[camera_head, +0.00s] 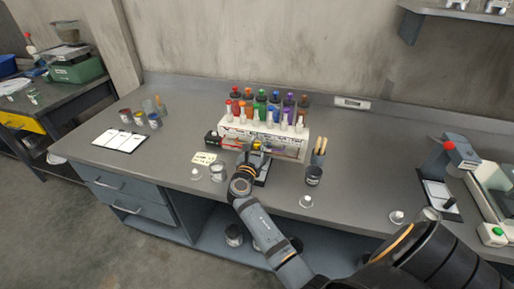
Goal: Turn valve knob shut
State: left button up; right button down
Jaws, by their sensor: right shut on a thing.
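My right gripper (256,151) is at the front of a white rack on the grey bench, reached by my right arm from the lower right. It is shut on the valve knob, of which a small yellow part (256,145) shows at the fingers. The gripper and wrist hide most of the knob and its mounting, so its turn angle cannot be told. My left gripper is not in view.
The white rack (289,143) holds several coloured bottles.

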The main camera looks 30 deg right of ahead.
aim_at(257, 143)
jog(key=shift+m+g+h+b, duration=0.75)
jog(key=shift+m+g+h, duration=0.55)
jog(key=shift+g, duration=0.5)
jog(key=c, duration=1.1)
grip_release()
jog(key=shift+o, duration=0.2)
notch_tip(257, 143, up, 10)
